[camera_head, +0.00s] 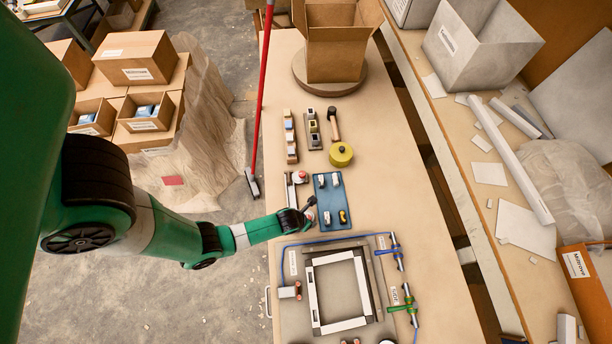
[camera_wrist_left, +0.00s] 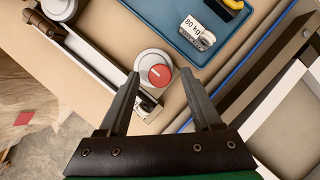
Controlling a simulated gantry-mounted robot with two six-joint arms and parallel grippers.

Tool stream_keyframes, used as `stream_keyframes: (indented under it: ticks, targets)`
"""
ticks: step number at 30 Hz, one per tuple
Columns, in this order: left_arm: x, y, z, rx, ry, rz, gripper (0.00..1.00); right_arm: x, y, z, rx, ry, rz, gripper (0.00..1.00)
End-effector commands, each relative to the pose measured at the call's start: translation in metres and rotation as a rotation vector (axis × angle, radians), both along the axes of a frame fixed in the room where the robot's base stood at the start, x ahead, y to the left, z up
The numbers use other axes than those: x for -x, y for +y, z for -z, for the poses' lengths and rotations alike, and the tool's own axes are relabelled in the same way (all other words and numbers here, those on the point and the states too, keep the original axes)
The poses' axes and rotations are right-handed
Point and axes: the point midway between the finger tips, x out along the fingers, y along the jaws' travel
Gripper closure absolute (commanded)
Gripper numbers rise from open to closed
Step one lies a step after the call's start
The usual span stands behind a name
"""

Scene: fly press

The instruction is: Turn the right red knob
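A red knob (camera_wrist_left: 158,75) with a white line across it sits on a round grey-white base. My left gripper (camera_wrist_left: 159,72) is open around it, one finger at each side, with small gaps. In the head view this gripper (camera_head: 307,206) is over the table's left part and partly hides the knob (camera_head: 309,216). A second red-topped knob (camera_head: 299,177) sits farther up the table and shows partly at the upper left of the wrist view (camera_wrist_left: 62,6). My right gripper is not in view.
A blue tray (camera_head: 321,183) holding small weights is just right of the left gripper. A frame fixture (camera_head: 313,292) with toggle clamps (camera_head: 408,306) and a blue hose (camera_head: 345,236) lies nearer. A yellow-green round container (camera_head: 341,155) and a cardboard box (camera_head: 337,50) stand farther back.

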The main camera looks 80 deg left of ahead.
Motion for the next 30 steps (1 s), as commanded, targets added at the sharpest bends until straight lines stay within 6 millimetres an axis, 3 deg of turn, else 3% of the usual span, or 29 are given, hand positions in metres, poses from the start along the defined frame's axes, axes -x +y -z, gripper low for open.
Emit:
stream_keyframes:
  ticks: [1,10,23,30]
  targets:
    - [0.0001,-0.0001,-0.0001,0.000,0.000,0.000,0.44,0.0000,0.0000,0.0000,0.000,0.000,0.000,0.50]
    - [0.0001,-0.0001,-0.0001,0.000,0.000,0.000,0.98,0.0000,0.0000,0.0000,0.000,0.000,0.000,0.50]
    - [-0.0003,-0.0004,-0.0002,0.000,0.001,-0.033,1.00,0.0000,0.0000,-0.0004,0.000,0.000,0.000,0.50]
    - [-0.0015,-0.0017,-0.0003,0.000,0.001,-0.154,1.00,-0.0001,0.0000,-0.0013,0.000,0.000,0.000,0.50]
